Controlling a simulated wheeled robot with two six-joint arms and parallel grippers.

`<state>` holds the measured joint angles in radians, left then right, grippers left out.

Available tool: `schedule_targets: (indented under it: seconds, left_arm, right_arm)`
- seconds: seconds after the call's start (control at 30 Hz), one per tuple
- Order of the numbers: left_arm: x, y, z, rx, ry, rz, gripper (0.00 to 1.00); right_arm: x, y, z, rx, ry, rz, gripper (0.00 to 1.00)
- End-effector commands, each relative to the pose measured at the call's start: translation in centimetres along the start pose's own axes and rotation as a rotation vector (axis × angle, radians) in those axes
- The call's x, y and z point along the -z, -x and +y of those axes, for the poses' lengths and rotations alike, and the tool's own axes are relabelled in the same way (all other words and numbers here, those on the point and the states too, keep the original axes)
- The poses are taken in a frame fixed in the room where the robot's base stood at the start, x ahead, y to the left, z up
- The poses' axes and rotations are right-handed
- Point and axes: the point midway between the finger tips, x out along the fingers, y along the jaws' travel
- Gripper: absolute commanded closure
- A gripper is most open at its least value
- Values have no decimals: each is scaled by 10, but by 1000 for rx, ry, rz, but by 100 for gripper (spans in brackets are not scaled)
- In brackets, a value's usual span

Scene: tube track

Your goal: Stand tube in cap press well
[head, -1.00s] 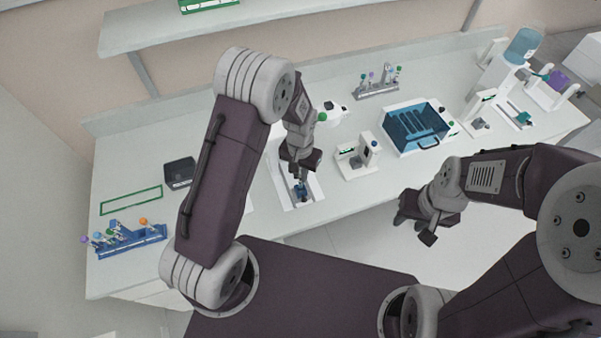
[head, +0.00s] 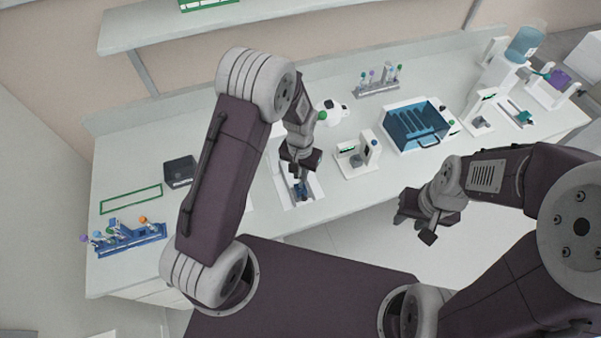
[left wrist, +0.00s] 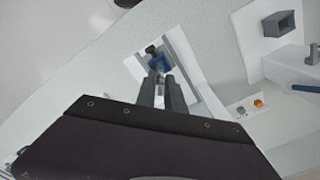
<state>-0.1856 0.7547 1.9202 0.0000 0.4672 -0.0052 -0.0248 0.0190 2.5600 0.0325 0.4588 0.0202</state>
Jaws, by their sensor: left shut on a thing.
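My left gripper (head: 299,173) is over a white tray-like base (head: 314,186) with a small blue holder (head: 302,191) on it, apparently the cap press well. In the left wrist view the gripper (left wrist: 161,84) is shut on a thin tube (left wrist: 159,92), mostly hidden between the fingers. The blue holder (left wrist: 158,62) and white base (left wrist: 183,62) lie just beyond the fingertips. I cannot tell whether the tube's lower end is inside the well. My right gripper (head: 415,228) hangs in front of the bench, fingers apart and empty.
A blue rack (head: 130,239) with capped tubes stands at the left, near a dark box (head: 179,171). A white device (head: 357,158) stands just right of the base. A blue bin (head: 416,126) and a grey tube rack (head: 376,89) are farther back.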

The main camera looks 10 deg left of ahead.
Motion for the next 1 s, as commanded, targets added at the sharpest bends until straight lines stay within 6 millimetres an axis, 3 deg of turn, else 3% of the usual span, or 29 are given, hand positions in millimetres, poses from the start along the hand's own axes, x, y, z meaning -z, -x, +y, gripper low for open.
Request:
schedule_targets:
  seconds: [1.0]
  left_arm:
    - [0, -18, 0, 0, 0, 0, 100]
  right_arm:
    - [-1, -12, 0, 0, 0, 0, 64]
